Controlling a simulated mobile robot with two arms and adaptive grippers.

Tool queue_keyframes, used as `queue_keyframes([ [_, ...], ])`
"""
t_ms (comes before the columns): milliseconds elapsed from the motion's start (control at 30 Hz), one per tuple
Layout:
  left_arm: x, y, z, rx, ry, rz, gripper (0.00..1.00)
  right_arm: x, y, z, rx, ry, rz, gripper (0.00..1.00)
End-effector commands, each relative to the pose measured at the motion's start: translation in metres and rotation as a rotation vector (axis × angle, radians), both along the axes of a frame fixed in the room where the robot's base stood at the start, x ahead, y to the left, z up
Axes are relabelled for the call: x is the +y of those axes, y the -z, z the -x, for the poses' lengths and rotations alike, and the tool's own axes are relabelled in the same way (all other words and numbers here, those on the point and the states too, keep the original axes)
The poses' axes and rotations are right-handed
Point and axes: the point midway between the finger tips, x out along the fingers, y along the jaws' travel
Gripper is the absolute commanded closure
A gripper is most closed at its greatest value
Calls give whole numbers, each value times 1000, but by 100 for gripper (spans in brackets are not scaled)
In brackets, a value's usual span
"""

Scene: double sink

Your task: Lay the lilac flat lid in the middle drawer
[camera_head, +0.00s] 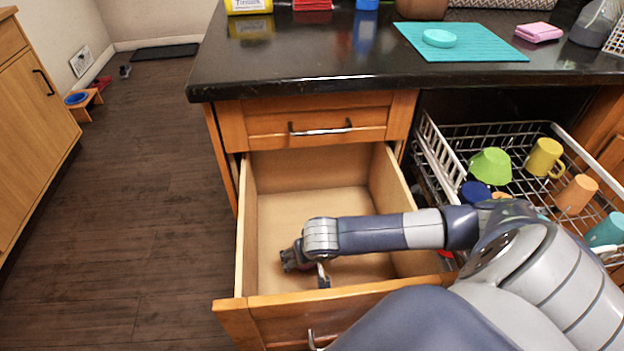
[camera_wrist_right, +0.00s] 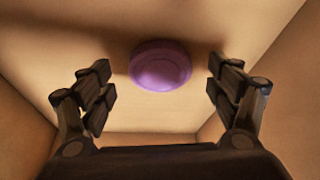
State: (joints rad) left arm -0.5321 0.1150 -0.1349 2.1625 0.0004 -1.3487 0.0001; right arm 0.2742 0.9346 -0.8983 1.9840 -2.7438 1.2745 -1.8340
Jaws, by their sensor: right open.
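The lilac lid (camera_wrist_right: 160,66) is a round, flat purple disc. It rests on the floor of the open wooden drawer (camera_head: 300,200), beneath a shut top drawer (camera_head: 310,121). My right gripper (camera_head: 294,258) is inside the open drawer. In the right wrist view my right gripper (camera_wrist_right: 160,82) is open, with its fingers apart on either side of the lid and not touching it. In the head view the lid is hidden behind my right arm and gripper. My left gripper is not in view.
Drawer walls (camera_head: 246,225) surround my right gripper. A pulled-out wire dish rack (camera_head: 450,150) with several cups stands to the right. The dark counter (camera_head: 300,55) overhangs the drawers and holds a teal mat (camera_head: 480,50).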

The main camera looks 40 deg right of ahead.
Motion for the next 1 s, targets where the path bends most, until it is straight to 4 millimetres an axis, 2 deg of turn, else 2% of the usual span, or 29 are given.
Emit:
queue_keyframes([
  [33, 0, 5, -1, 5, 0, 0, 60, 1, -14, 3, -3, -4, 0, 17],
  [200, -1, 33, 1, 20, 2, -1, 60, 6, -50, 18, -3, -3, 0, 17],
  [400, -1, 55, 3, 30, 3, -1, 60, 11, -82, 31, -2, -1, 0, 17],
  [600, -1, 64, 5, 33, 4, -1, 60, 13, -95, 37, -1, 1, 1, 17],
  [1000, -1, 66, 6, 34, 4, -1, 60, 13, -96, 37, 0, 1, 0, 17],
])
